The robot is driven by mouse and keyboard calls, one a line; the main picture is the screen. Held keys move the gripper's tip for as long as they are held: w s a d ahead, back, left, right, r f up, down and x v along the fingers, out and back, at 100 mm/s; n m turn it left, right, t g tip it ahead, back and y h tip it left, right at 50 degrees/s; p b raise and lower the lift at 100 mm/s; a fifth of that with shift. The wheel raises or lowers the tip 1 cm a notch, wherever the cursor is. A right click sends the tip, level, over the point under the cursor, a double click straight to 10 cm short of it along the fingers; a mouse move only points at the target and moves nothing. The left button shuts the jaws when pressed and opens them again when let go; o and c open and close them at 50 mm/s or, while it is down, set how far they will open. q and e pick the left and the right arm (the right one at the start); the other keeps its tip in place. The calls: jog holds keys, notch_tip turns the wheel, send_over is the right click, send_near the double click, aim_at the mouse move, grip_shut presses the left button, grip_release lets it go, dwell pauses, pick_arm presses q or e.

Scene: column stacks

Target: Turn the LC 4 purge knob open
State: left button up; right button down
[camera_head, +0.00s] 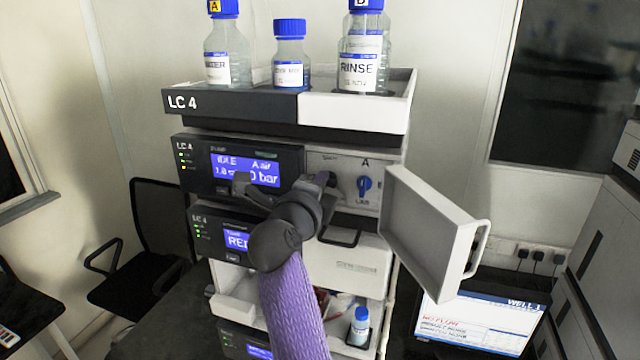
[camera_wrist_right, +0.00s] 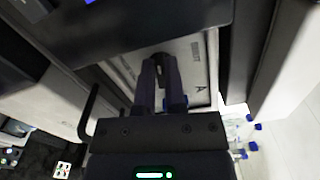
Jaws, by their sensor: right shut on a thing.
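The LC 4 stack (camera_head: 240,100) stands in the middle of the head view. Its pump module (camera_head: 190,165) has a lit screen reading IDLE and a bar value. My right gripper (camera_head: 326,182) reaches to the panel behind the open door, right of that screen. In the right wrist view its fingers (camera_wrist_right: 161,68) are shut on a small dark knob (camera_wrist_right: 161,58), apparently the purge knob. The fingers cover most of it, so its turn angle cannot be told. A blue selector knob (camera_head: 364,184), marked A and LAB, sits just to the right. My left gripper is out of view.
The white panel door (camera_head: 430,235) stands swung open to the right, close beside my right gripper. Bottles with blue caps (camera_head: 290,60) stand in the top tray (camera_head: 230,103). A second module (camera_head: 205,235) lies below. A monitor (camera_head: 480,325) is at lower right, a chair (camera_head: 150,260) at left.

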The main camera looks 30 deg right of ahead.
jog(key=shift+f, duration=0.1)
dwell(0.3)
jog(key=c, duration=0.7)
grip_release()
